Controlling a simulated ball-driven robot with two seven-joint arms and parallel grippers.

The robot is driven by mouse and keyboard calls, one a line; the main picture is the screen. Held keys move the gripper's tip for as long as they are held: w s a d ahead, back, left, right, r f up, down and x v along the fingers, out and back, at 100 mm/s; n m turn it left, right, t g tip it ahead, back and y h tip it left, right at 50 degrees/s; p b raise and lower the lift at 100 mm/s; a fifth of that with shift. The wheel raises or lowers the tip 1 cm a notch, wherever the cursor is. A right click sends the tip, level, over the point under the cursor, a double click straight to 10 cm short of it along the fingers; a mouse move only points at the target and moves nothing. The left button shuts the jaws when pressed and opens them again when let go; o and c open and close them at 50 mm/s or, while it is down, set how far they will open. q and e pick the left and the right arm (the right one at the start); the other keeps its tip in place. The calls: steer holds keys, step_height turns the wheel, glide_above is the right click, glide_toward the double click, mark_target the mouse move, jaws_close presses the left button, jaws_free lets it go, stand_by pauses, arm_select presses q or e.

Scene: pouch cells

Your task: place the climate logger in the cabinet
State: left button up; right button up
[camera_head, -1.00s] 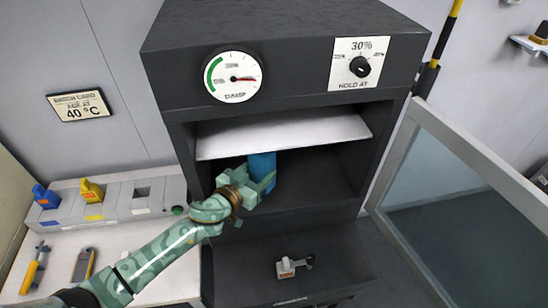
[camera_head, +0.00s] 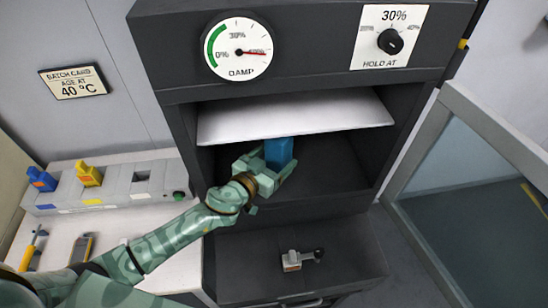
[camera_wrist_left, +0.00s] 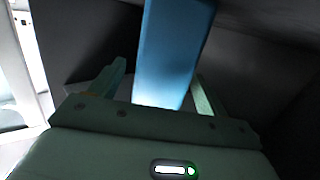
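The dark cabinet (camera_head: 164,98) stands open, with a pale shelf (camera_head: 300,122) across its opening. A blue upright block (camera_head: 279,150), apparently the climate logger, is at the opening below that shelf. In the left wrist view the block (camera_wrist_left: 172,50) stands between the two fingers (camera_wrist_left: 160,85), close to the right one. Whether its bottom touches the cabinet floor is hidden. My right gripper is not in view.
The glass cabinet door (camera_head: 450,215) is swung open at right. A small lever fitting (camera_head: 297,260) sits on the ledge below the opening. At left, a grey dock (camera_head: 125,190) holds a blue and a yellow piece. The compartment's right side (camera_head: 335,172) is clear.

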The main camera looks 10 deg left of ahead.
arm_select(q)
steer(key=shift+a, duration=0.15)
steer(key=v, duration=1.1)
steer(key=shift+s+a+r, duration=0.1)
steer(key=shift+s, duration=0.3)
